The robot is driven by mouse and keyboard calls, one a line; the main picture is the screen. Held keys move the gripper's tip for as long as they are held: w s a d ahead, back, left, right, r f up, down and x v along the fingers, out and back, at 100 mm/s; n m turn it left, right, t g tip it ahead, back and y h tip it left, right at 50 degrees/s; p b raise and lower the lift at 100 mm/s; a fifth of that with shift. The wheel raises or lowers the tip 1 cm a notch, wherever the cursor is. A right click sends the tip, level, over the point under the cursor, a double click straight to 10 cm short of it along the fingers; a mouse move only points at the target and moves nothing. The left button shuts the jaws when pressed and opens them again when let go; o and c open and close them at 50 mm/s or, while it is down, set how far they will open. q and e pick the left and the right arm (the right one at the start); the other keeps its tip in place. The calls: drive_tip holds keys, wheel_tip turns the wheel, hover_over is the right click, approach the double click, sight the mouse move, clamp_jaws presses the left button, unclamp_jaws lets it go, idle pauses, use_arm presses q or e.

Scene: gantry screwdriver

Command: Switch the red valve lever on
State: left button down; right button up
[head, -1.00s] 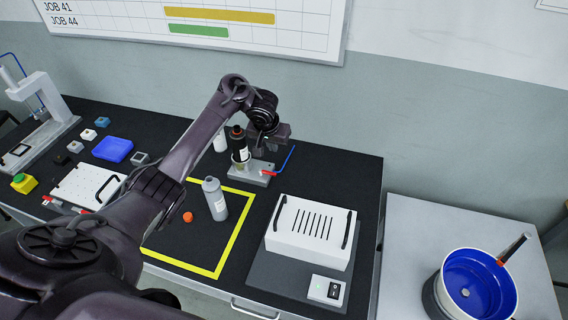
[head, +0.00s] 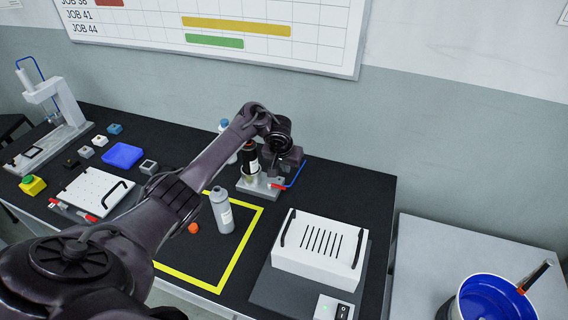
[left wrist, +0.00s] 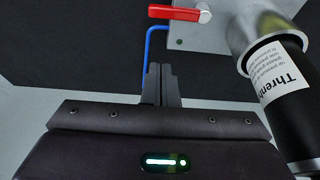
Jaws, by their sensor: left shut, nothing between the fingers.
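The red valve lever (head: 278,186) sits on a small grey base block (head: 254,188) at the back of the black bench. In the left wrist view the lever (left wrist: 178,13) lies sideways at the top, on the grey block (left wrist: 205,35), with a blue hose beside it. My left gripper (head: 291,163) hangs just above and behind the lever. In the left wrist view its fingers (left wrist: 161,72) are shut with nothing between them, and a clear gap shows between their tips and the lever. My right gripper is not in view.
A dark labelled cylinder (left wrist: 278,75) stands on the block, close beside the lever. A grey bottle (head: 221,210) stands inside the yellow outline, by an orange ball (head: 194,228). A white slotted box (head: 318,246) is at front right. A blue pot (head: 492,298) stands on the side table.

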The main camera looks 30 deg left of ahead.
sight(277, 187)
use_arm(q)
drive_tip(key=x, duration=0.3)
drive_tip(key=shift+f+b, duration=0.1)
drive_tip(key=shift+b, duration=0.2)
drive_tip(key=shift+s+p, duration=0.15)
drive_tip(key=shift+p, duration=0.2)
drive_tip(key=shift+s+d+p, duration=0.15)
drive_tip(key=shift+s+p, duration=0.2)
drive_tip(key=shift+s, duration=0.25)
drive_tip(key=shift+s+d+p, duration=0.15)
drive_tip(key=shift+s+p, duration=0.2)
drive_tip(key=shift+s, duration=0.3)
drive_tip(key=shift+s+d+f, duration=0.1)
drive_tip(key=shift+s+d, duration=0.05)
drive_tip(key=shift+s, duration=0.3)
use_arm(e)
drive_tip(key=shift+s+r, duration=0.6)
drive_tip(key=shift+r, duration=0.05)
use_arm(q)
drive_tip(key=shift+s, duration=0.1)
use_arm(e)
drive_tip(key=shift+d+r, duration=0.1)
